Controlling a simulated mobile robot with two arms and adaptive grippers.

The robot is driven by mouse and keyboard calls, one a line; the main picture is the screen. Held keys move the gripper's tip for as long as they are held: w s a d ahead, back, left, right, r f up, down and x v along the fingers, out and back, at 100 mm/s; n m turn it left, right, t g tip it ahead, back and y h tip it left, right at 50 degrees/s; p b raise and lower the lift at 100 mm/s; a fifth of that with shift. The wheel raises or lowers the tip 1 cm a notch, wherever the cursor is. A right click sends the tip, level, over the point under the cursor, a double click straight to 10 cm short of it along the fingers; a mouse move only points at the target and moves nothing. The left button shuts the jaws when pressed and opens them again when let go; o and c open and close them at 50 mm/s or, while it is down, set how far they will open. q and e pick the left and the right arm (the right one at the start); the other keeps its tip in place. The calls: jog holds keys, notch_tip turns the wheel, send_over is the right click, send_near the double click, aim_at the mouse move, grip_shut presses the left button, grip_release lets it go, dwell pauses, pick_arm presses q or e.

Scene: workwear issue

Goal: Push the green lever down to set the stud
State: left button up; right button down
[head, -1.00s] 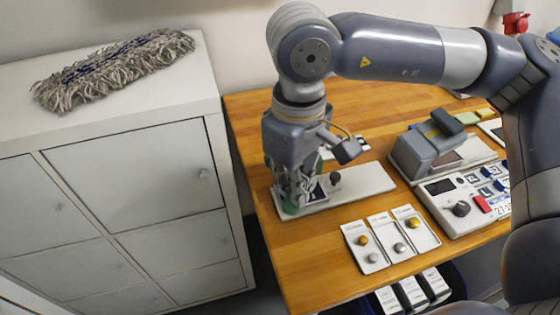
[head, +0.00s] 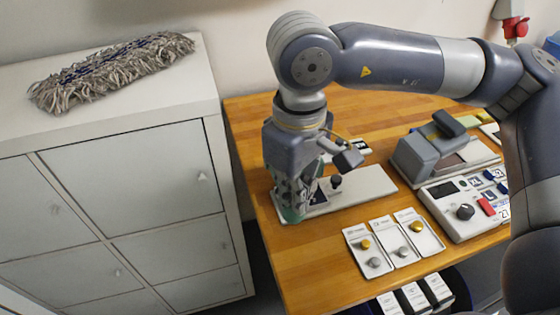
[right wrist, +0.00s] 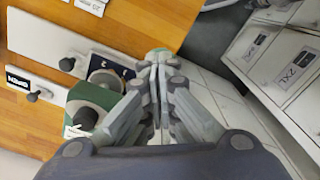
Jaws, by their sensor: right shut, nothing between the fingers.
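My right gripper (head: 291,203) points down at the left end of a pale base plate (head: 372,184) on the wooden table. Its fingers are shut and empty; they also show closed in the right wrist view (right wrist: 158,58). The green part of the press (head: 290,215) shows low behind and around the fingers. In the right wrist view it is a green block (right wrist: 98,97) with a dark round end, just left of the fingers. I cannot clearly tell the lever from the press body, nor whether the fingers touch it. My left gripper is not in view.
Three small trays with studs (head: 404,251) lie at the table's front edge. A control box with a dial (head: 442,208) and a grey device (head: 425,155) stand to the right. A white cabinet (head: 135,170) with a mop head (head: 110,72) stands left.

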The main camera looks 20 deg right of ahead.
notch_tip(320, 180, up, 13)
jog(key=p, duration=0.6)
jog(key=shift+p, duration=0.4)
dwell(0.4)
jog(key=shift+f, duration=0.1)
dwell(0.3)
